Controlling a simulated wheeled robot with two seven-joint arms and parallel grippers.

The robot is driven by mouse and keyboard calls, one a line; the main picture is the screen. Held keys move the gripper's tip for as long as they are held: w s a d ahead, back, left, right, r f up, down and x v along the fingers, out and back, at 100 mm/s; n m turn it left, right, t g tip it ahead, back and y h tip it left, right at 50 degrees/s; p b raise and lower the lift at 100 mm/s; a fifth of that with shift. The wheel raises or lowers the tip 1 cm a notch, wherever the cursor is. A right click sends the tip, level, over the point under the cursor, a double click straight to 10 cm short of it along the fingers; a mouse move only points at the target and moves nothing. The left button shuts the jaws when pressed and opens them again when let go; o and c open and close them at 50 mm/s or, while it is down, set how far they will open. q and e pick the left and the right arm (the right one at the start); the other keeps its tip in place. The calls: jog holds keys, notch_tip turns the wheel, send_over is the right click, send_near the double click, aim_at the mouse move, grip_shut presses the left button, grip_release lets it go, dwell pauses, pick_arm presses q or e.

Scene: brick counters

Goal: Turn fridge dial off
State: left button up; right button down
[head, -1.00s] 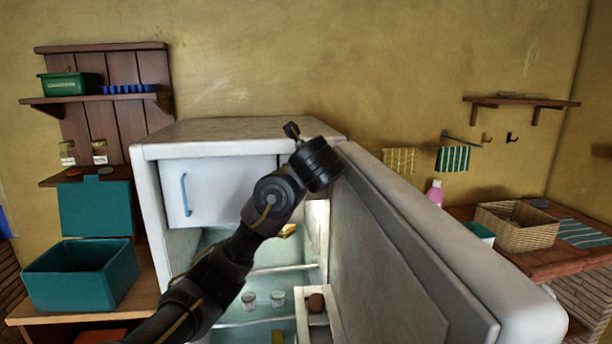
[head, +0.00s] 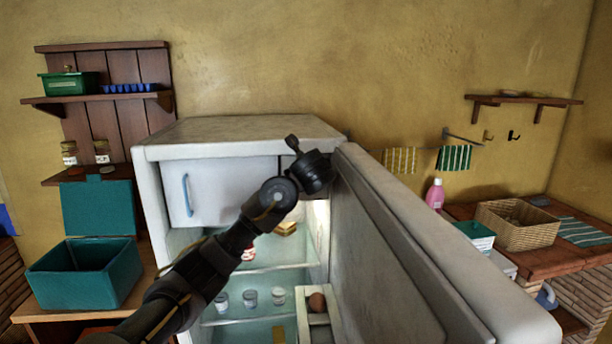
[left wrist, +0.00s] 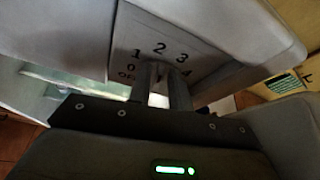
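The fridge's dial panel (left wrist: 160,62) shows in the left wrist view, printed with 0 OFF, 1, 2, 3 and 4. The dial knob itself is hidden by my fingers or too dark to make out. My left gripper (left wrist: 161,72) has its two fingertips at the middle of the numbers, a narrow gap between them; whether they press on the knob is unclear. In the head view, my left arm reaches to the fridge's (head: 240,130) upper right, by the open door's (head: 390,240) hinge side; the fingers are hidden there. My right gripper is not in view.
The open fridge door stands close to the right of my left gripper. A freezer compartment door with a blue handle (head: 187,195) is to the left. Shelves below hold several jars (head: 250,297) and an egg-like brown item (head: 317,302). A teal box (head: 85,275) stands left.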

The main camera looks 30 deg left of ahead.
pick_arm(q)
grip_shut()
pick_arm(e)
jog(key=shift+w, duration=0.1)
